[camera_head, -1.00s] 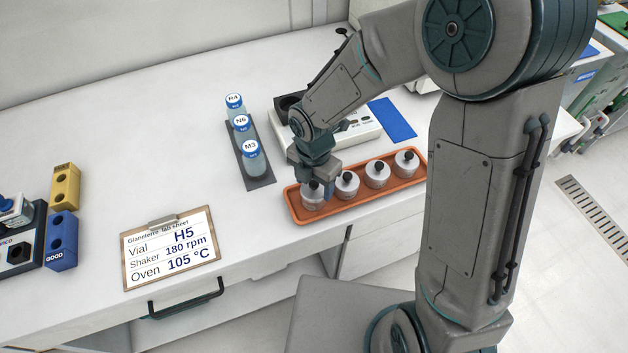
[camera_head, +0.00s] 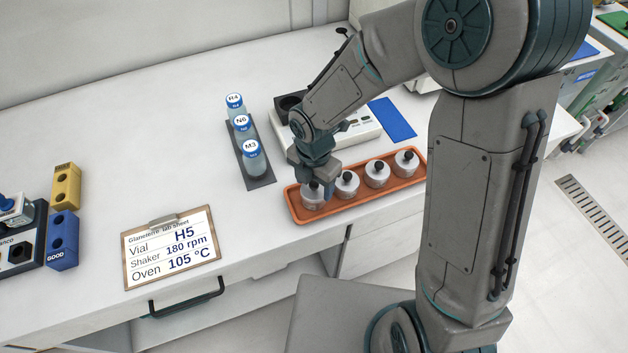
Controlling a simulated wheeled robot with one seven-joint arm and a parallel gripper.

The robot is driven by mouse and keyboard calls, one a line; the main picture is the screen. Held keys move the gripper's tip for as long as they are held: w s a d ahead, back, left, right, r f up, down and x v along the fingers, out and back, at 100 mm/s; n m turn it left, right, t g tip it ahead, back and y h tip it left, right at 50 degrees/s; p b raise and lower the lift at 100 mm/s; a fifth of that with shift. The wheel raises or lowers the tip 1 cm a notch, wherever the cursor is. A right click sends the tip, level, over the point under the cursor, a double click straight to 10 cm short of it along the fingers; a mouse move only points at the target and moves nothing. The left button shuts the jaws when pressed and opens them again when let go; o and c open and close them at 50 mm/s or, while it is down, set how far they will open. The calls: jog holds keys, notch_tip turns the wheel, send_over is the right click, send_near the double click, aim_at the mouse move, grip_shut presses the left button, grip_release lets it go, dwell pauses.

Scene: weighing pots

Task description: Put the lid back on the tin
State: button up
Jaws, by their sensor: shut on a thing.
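Several silvery tins with black-knobbed lids stand in a row in an orange tray (camera_head: 364,204). The leftmost tin (camera_head: 311,201) is under my gripper (camera_head: 317,186), which points down at its black knob. My gripper is shut on the knob of this tin's lid; the fingers partly cover it. The lid looks to be at the top of the tin, but I cannot tell whether it is seated or slightly raised. The other tins, the second (camera_head: 347,184), the third (camera_head: 377,174) and the rightmost (camera_head: 406,163), have their lids on.
A white instrument (camera_head: 362,133) stands behind the tray, partly behind my arm, beside a blue mat (camera_head: 393,119). Labelled vials (camera_head: 251,158) stand on a dark rack to the left. A clipboard (camera_head: 170,248) lies front left, near yellow (camera_head: 66,186) and blue (camera_head: 62,240) blocks.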

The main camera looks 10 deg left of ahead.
jog(key=o, duration=1.3)
jog(key=shift+r, duration=0.1)
jog(key=shift+r+p, duration=3.4)
jog(key=shift+r, duration=0.05)
grip_shut()
